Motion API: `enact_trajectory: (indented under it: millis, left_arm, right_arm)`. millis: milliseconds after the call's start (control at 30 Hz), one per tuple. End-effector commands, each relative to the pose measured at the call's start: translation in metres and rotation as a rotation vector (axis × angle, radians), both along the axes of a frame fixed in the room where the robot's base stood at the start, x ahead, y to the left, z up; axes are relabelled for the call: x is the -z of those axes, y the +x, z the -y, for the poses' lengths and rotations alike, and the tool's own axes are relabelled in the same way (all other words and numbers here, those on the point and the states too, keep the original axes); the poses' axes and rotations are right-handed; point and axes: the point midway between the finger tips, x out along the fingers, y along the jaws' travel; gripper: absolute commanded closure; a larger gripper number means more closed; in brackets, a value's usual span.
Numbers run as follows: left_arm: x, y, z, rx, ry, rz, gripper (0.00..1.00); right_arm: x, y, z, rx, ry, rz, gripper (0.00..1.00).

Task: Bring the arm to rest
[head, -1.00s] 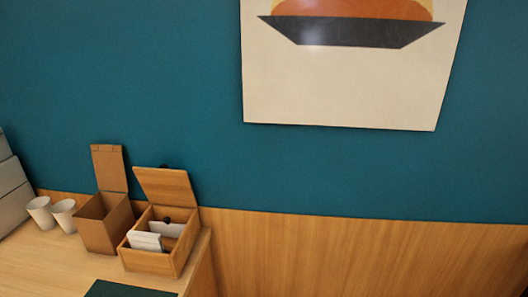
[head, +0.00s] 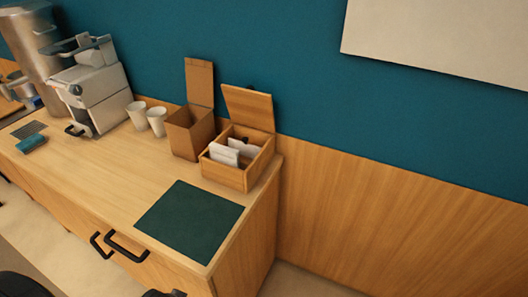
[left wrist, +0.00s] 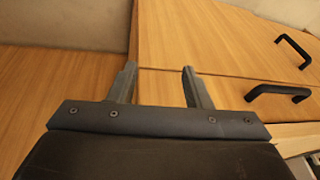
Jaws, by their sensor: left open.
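My left gripper (left wrist: 160,85) shows in the left wrist view with its two fingers apart and nothing between them. Behind the fingers is the wooden front of the counter. In the head view, dark parts at the bottom left edge seem to be mine, but no fingertips can be made out there. My right gripper is not in view.
The wooden counter (head: 100,185) carries a dark green mat (head: 190,218), two open wooden boxes, one with white packets (head: 235,150), two white cups (head: 147,118) and a grey machine (head: 95,90). Black handles (head: 125,248) stick out of its front. Bare floor lies right of the counter.

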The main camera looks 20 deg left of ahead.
Motion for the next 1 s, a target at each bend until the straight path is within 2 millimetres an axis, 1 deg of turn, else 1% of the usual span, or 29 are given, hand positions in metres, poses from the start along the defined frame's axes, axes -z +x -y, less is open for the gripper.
enact_trajectory:
  millis: [33,67,100,167,200,267,300,367,400,467,500,600,667,700,800,900,1000]
  left_arm:
    - [0.022,-0.001,-0.001,-0.002,-0.004,-0.016,0.56]
    - [0.034,-0.001,-0.002,-0.003,-0.006,-0.021,0.56]
    - [0.050,-0.002,-0.003,-0.002,-0.008,-0.028,0.56]
    - [0.074,-0.005,-0.004,-0.003,-0.010,-0.036,0.56]
    - [0.090,-0.007,-0.004,-0.003,-0.013,-0.042,0.56]
    - [0.113,-0.012,-0.005,-0.003,-0.016,-0.052,0.56]
    - [0.128,-0.016,-0.005,-0.004,-0.018,-0.059,0.56]
    - [0.150,-0.024,-0.005,-0.003,-0.021,-0.070,0.56]
    - [0.165,-0.029,-0.005,-0.004,-0.023,-0.076,0.56]
    - [0.185,-0.039,-0.005,-0.004,-0.026,-0.087,0.56]
    - [0.199,-0.046,-0.005,-0.004,-0.028,-0.094,0.56]
    - [0.230,-0.065,-0.003,-0.004,-0.034,-0.108,0.56]
    - [0.247,-0.079,-0.002,-0.003,-0.036,-0.119,0.56]
    - [0.257,-0.088,-0.001,-0.004,-0.038,-0.126,0.56]
    - [0.281,-0.113,0.002,-0.003,-0.044,-0.143,0.56]
    - [0.299,-0.135,0.004,-0.003,-0.047,-0.156,0.56]
    - [0.310,-0.154,0.006,-0.002,-0.051,-0.166,0.56]
  right_arm:
    - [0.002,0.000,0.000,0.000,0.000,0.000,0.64]
    - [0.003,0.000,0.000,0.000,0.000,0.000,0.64]
    - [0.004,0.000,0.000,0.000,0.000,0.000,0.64]
    - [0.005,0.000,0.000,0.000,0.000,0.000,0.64]
    - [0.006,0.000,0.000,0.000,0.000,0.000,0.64]
    - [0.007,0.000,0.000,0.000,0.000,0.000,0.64]
    - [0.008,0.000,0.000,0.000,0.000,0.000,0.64]
    - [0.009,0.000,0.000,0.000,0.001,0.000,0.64]
    - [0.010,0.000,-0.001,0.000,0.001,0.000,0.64]
    - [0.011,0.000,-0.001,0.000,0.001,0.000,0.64]
    - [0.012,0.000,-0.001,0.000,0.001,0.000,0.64]
    - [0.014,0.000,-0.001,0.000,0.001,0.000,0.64]
    - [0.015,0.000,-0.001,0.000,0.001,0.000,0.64]
    - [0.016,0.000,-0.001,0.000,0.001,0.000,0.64]
    - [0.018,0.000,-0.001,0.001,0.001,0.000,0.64]
    - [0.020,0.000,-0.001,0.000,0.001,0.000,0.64]
    - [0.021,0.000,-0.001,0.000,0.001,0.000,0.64]
